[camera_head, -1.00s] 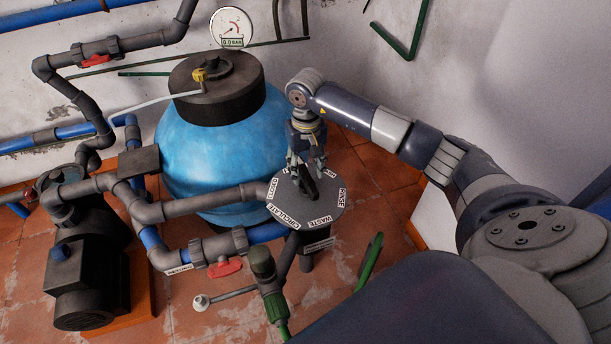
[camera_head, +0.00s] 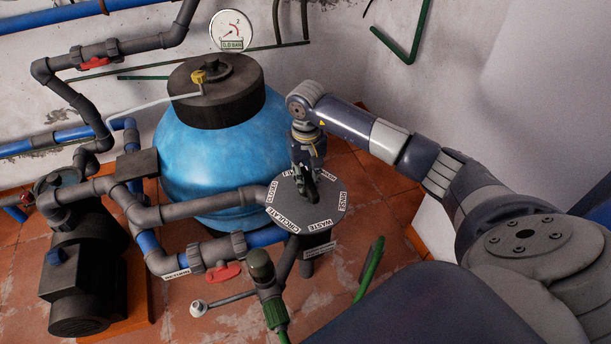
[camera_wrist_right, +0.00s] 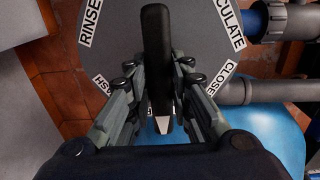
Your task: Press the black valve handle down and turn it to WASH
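The black valve handle (camera_head: 312,191) lies across a grey octagonal dial plate (camera_head: 333,205). In the right wrist view the handle (camera_wrist_right: 157,45) runs upright through the middle, its white pointer tip (camera_wrist_right: 163,125) toward the bottom. The label at the tip is mostly hidden. RINSE and CIRCULATE show at the top, CLOSED at right, and the end of the WASH label (camera_wrist_right: 103,84) at lower left, left of the pointer. My right gripper (camera_head: 309,172) reaches down from above. Its fingers (camera_wrist_right: 158,72) are closed in on both sides of the handle. My left gripper is out of view.
A blue filter tank (camera_head: 212,150) with a pressure gauge (camera_head: 231,30) stands just behind the dial. Grey pipes (camera_head: 160,215) and a red-handled valve (camera_head: 222,272) lie to its left.

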